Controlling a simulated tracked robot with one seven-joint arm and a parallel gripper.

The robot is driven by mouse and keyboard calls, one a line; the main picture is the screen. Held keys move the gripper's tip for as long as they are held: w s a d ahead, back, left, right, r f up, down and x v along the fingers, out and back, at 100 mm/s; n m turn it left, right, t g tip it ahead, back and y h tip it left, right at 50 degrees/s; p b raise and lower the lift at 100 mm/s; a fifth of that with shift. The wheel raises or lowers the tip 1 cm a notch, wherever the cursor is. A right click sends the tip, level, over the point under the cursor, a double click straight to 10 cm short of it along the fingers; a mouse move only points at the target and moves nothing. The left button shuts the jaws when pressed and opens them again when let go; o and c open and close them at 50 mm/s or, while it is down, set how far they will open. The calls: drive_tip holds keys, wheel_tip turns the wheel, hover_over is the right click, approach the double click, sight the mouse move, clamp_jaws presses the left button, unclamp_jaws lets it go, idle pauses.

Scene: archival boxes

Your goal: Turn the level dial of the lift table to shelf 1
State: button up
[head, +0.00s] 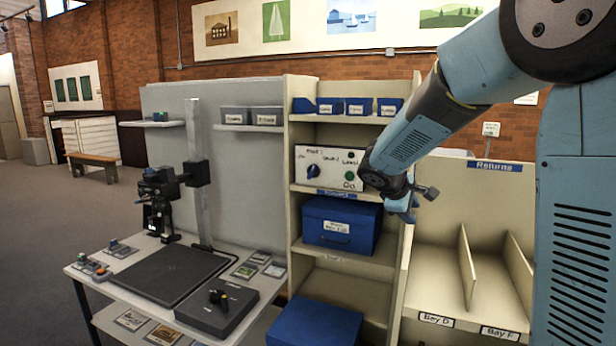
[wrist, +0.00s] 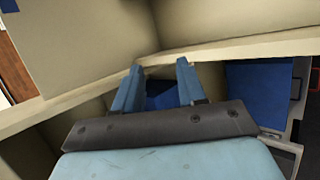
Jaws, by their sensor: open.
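A white control panel (head: 335,168) stands on a middle shelf in the head view, with small handwritten labels. The dial's pointer setting is too small to read. My arm partly covers the panel's right end. My gripper (head: 402,208) is right of and below the panel, near the shelf's right upright, apart from the dial. In the wrist view my gripper (wrist: 159,86) has its two blue fingers spread with nothing held. The panel is not recognisable there.
A blue box (head: 340,224) sits on the shelf below the panel, and another blue box (head: 315,325) lies lower. The Returns bays (head: 470,260) are to the right. A table with a grey unit bearing a black knob (head: 218,297) is at left.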

drive_tip(key=w+a+n+t+h, duration=0.2)
drive_tip(key=w+a+n+t, duration=0.15)
drive_tip(key=w+a, duration=0.4)
drive_tip(key=n+t+y, duration=0.3)
drive_tip(key=n+t, duration=0.4)
drive_tip(key=n, duration=0.5)
approach(310, 174)
drive_tip(key=x, duration=0.8)
drive_tip(key=shift+w+d, duration=0.2)
drive_tip(key=shift+w, duration=0.1)
clamp_jaws()
